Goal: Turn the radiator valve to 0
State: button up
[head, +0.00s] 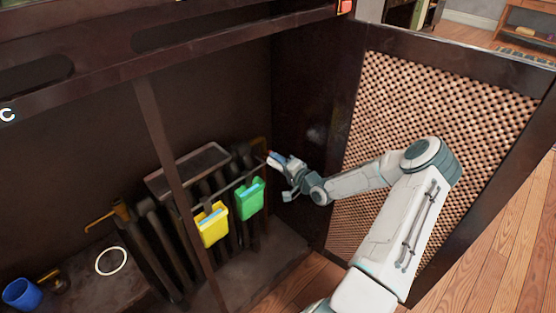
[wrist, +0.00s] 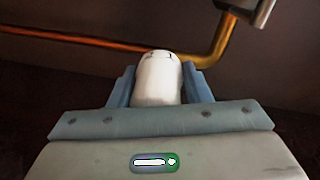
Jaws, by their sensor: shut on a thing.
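The radiator valve is a white rounded knob (wrist: 157,80) in the wrist view, with small dark marks near its far end. My gripper (wrist: 160,88) is shut on it, with one blue-grey finger on each side. The number it points to cannot be read. In the head view my gripper (head: 274,158) reaches into the dark cabinet at the right end of the dark radiator (head: 152,232). The knob cannot be made out clearly there. A copper pipe (wrist: 100,46) runs behind the knob and bends upward at the right.
A yellow container (head: 212,230) and a green container (head: 249,203) hang on the radiator front. The cabinet door (head: 440,115) with its woven panel stands open beside my arm. A blue cup (head: 20,293) and a white ring (head: 111,261) are at lower left. A dark post (head: 168,160) crosses the opening.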

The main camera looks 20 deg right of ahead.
jog(key=shift+d+m+y+p, duration=0.1)
jog(key=shift+m+y+p, duration=0.35)
jog(key=shift+m, duration=1.75)
jog(key=o, duration=1)
jog(key=p+v, duration=0.2)
jog(key=v, duration=1.2)
jog(key=shift+w+r+h, duration=0.1)
jog(key=shift+r+h, duration=0.1)
jog(key=shift+h, duration=0.05)
